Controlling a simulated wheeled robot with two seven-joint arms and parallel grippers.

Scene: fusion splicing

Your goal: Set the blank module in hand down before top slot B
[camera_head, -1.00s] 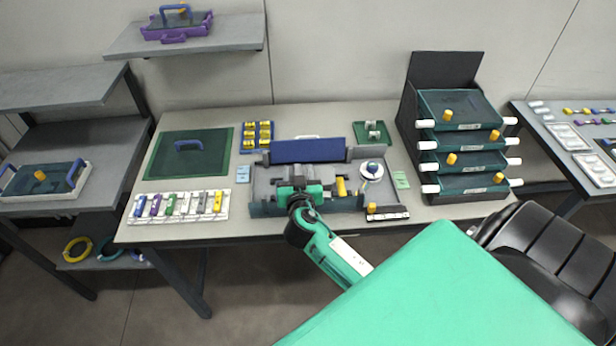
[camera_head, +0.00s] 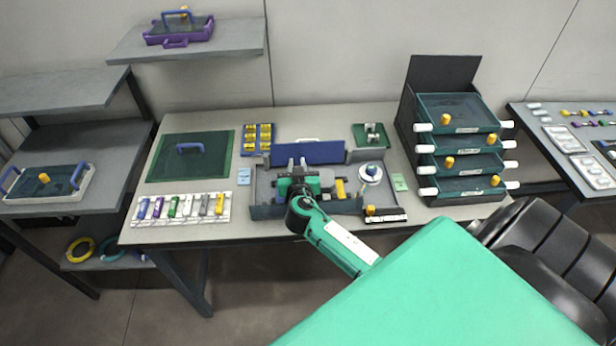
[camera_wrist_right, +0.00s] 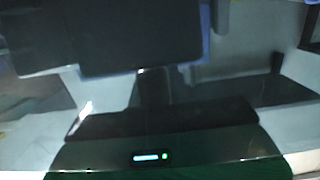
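My right gripper (camera_head: 298,164) is over the left part of the grey splicing station (camera_head: 265,187) on the bench, its fingers pointing toward the back. Two narrow finger shapes show, but I cannot tell how far apart they are or whether anything is between them. I cannot make out a blank module in the gripper. In the right wrist view, large dark blurred shapes fill the top, above a dark device with a small lit display (camera_wrist_right: 147,157). Top slot B cannot be singled out. My left gripper is not in view.
A blue panel (camera_head: 310,153) stands behind the station. A white rack (camera_head: 180,220) with several coloured modules is to the left, near a green mat (camera_head: 215,157). A round white dial (camera_head: 370,173) sits right of the gripper. Stacked green trays (camera_head: 458,140) stand at the right.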

